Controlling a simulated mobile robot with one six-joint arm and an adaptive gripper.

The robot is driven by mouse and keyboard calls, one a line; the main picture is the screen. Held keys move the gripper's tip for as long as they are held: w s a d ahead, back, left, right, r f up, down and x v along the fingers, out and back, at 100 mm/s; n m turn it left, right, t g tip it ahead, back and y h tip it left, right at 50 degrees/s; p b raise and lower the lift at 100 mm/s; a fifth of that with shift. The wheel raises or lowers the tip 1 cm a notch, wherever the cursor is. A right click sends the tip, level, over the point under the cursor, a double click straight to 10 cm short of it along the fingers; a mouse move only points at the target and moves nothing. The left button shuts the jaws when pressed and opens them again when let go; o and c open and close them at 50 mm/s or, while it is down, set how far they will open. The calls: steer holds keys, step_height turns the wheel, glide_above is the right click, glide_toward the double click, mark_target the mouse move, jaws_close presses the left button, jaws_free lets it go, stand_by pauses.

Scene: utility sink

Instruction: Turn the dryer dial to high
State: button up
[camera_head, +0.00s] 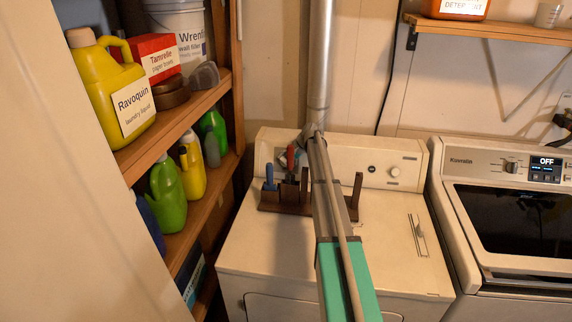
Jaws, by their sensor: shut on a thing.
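The white dryer (270,243) stands in the middle with a raised control panel (345,150) at its back. My arm reaches over the dryer top to the left-middle part of this panel. My gripper (307,138) is at the panel face, shut on what seems to be the dryer dial. The held dial is hidden behind my gripper and arm, so its pointer and setting cannot be read. A smaller pale knob (395,172) shows on the panel's right part, clear of my gripper.
A wooden holder (293,208) with blue- and red-handled tools stands on the dryer, close to my arm. A thin metal item (418,235) lies at right. A washer (500,262) reading OFF adjoins it. Shelves (190,112) of bottles stand left. A metal duct (319,60) rises behind.

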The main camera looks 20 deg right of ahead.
steer(key=t+b, duration=0.1)
steer(key=f+m+t+y+b, duration=0.1)
steer(key=shift+s+y+b, duration=0.2)
steer(key=shift+y+b, duration=0.1)
steer(key=shift+b, duration=0.1)
steer(key=m+t+y+b, duration=0.1)
steer(key=m+t+b, duration=0.1)
steer(key=b, duration=0.3)
steer(key=shift+t+y, duration=0.4)
steer(key=shift+t, duration=0.2)
steer(key=m+t+b, duration=0.1)
steer(key=t+b, duration=0.1)
steer(key=b, duration=0.1)
steer(key=shift+m+y, duration=0.3)
steer(key=shift+r+m+t+b, duration=0.1)
steer(key=shift+m+t+b, duration=0.2)
steer(key=shift+t+b, duration=0.45)
steer(key=shift+r, duration=0.1)
steer(key=o, duration=1)
steer(key=shift+w+r+g+p, duration=0.1)
steer(key=shift+r+g+p, duration=0.15)
steer(key=shift+p, duration=0.25)
